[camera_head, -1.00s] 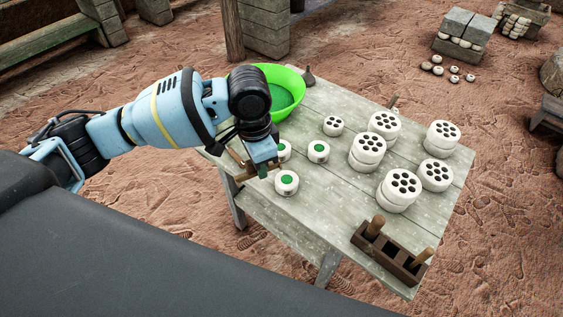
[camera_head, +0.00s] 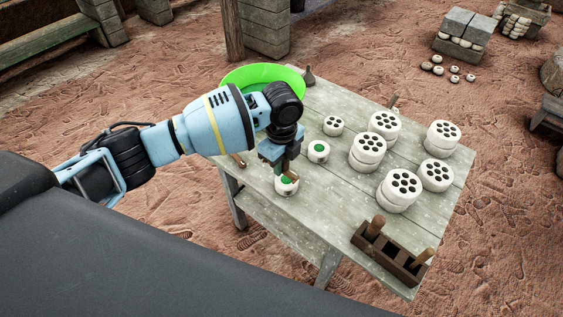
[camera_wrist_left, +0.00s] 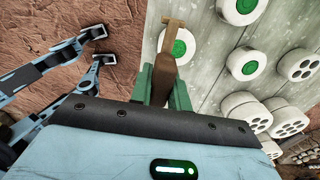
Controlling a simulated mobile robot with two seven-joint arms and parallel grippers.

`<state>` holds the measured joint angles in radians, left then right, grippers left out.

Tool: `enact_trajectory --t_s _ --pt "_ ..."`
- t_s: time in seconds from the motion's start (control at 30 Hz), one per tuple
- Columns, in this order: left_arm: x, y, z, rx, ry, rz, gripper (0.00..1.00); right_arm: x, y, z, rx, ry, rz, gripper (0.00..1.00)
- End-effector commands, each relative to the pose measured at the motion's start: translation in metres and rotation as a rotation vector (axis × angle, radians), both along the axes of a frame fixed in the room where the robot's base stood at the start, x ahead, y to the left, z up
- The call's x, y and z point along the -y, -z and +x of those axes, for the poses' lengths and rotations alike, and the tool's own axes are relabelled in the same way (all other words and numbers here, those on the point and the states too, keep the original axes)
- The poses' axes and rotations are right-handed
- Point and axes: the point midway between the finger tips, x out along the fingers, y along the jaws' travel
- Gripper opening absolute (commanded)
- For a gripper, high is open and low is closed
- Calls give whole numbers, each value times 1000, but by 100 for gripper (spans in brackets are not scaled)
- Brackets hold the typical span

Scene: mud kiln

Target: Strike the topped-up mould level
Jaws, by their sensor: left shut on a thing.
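My left gripper (camera_head: 284,160) is shut on a brown wooden tool (camera_head: 289,173) that points down at the front mould. In the left wrist view the tool (camera_wrist_left: 165,72) runs out from between the green fingers to a crossbar beside the mould's green fill. The front mould (camera_head: 286,188) is a white cylinder with a green top, partly hidden by the tool; it also shows in the left wrist view (camera_wrist_left: 178,48). I cannot tell whether the tool touches it. Another green-topped mould (camera_head: 318,151) stands behind it, to the right. My right gripper is not in view.
A green bowl (camera_head: 290,76) sits at the table's far left, partly behind my arm. Several stacked white blocks with holes (camera_head: 366,150) stand on the right of the table. A wooden rack (camera_head: 388,252) lies at the near right edge. Bare tabletop (camera_head: 330,205) lies between.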

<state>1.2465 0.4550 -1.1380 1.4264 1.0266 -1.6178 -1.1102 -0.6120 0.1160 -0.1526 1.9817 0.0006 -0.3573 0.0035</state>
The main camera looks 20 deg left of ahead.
Motion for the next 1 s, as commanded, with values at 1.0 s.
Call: enact_trajectory --t_s 1.0 --pt "0 55 -1 -2 -3 0 1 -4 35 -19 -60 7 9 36"
